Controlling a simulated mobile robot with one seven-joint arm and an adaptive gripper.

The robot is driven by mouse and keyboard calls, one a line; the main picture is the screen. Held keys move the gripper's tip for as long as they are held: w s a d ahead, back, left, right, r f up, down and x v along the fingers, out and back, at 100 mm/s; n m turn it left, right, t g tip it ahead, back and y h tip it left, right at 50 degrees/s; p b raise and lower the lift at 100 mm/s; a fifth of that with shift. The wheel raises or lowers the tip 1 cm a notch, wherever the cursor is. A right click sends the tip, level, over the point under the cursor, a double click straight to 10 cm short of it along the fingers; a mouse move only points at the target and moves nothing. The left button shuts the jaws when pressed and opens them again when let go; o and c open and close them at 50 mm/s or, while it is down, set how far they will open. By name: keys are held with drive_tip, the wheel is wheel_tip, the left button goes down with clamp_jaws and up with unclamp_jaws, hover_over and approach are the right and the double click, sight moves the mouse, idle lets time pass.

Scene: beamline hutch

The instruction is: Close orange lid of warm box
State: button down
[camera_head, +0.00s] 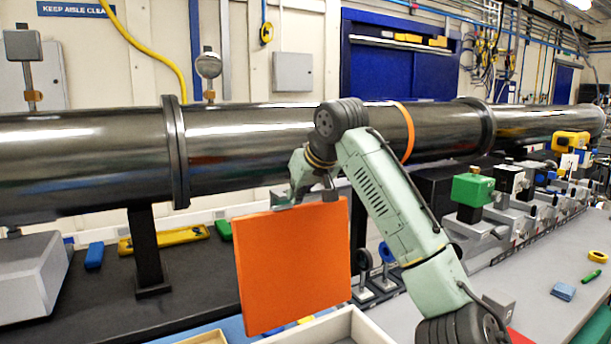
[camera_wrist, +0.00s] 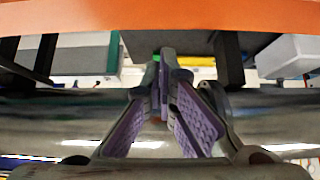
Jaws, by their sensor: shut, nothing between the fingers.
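The orange lid (camera_head: 292,262) stands upright, seen broad side on in the head view. A pale-walled open box (camera_head: 338,324) lies below it and is cut off by the bottom edge; I cannot tell if this is the warm box. My gripper (camera_head: 290,202) is at the lid's top edge; whether it touches is unclear. In the wrist view the lid (camera_wrist: 160,17) crosses the top as an orange band. There, my gripper (camera_wrist: 164,60) has its purple-padded fingers brought together at the tips, with nothing between them. The lid's lower edge and hinge are not clear.
A long dark beam pipe (camera_head: 90,155) runs across behind the lid, with my arm in front of it. A green-topped device (camera_head: 473,190) and several optics mounts stand on the right bench. A yellow tool (camera_head: 163,240) lies on the dark left bench.

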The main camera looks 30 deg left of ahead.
drive_tip(key=shift+s+d+p, duration=0.15)
drive_tip(key=shift+s+d, duration=0.4)
drive_tip(key=shift+d, duration=0.35)
drive_tip(key=shift+s+d+p, duration=0.15)
drive_tip(key=shift+s+d, duration=0.35)
drive_tip(key=shift+d, duration=0.4)
